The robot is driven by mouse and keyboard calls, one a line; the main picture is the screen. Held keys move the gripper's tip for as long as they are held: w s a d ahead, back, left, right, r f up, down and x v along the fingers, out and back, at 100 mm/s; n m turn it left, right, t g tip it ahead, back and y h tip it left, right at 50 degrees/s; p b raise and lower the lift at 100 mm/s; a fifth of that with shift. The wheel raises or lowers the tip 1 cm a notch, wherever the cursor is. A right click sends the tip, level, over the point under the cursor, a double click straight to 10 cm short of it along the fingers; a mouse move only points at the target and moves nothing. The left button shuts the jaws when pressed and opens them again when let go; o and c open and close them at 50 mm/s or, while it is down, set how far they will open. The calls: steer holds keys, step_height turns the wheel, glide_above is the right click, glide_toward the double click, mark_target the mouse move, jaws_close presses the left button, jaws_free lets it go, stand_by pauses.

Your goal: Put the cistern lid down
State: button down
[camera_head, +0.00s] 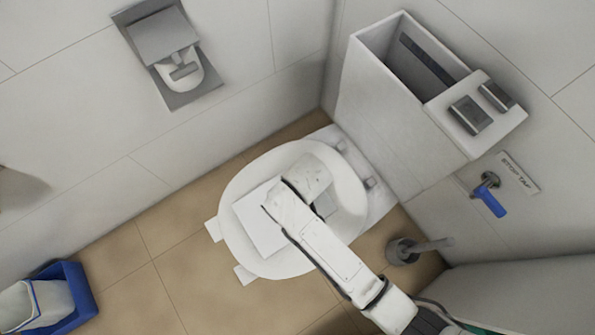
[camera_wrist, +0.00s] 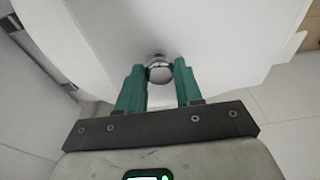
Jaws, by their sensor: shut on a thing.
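My gripper (camera_wrist: 160,76) is shut on a round silver knob (camera_wrist: 160,70) on a broad white panel (camera_wrist: 105,35) in the wrist view, one green finger on each side. I take this panel as the cistern lid. In the head view a flat white plate, which looks like the lid (camera_head: 257,222), shows over the toilet, partly behind my arm. My fingers and the knob are hidden there. I cannot tell whether the lid touches the toilet. The cistern (camera_head: 375,110) is open at the top on its left part.
The toilet (camera_head: 235,190) stands below my arm. A cover with two flush buttons (camera_head: 440,112) sits on the cistern's right part. A blue stop tap (camera_head: 488,203), a toilet brush (camera_head: 402,251) and a blue bin (camera_head: 75,278) are around. The floor at left (camera_head: 165,250) is clear.

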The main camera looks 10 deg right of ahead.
steer(key=shift+w+a+f, duration=0.1)
steer(key=shift+w+f, duration=0.15)
steer(key=shift+f+b, duration=0.5)
steer(key=shift+f, duration=0.95)
steer(key=c, duration=0.7)
jaws_free()
steer(key=shift+s, duration=0.1)
steer(key=shift+c, duration=0.2)
step_height(320, 180, up, 12)
steer(key=s+p, duration=0.1)
steer(key=p, duration=0.2)
steer(key=shift+s+d, duration=0.3)
steer(key=shift+d, duration=0.15)
steer(key=shift+f, duration=0.1)
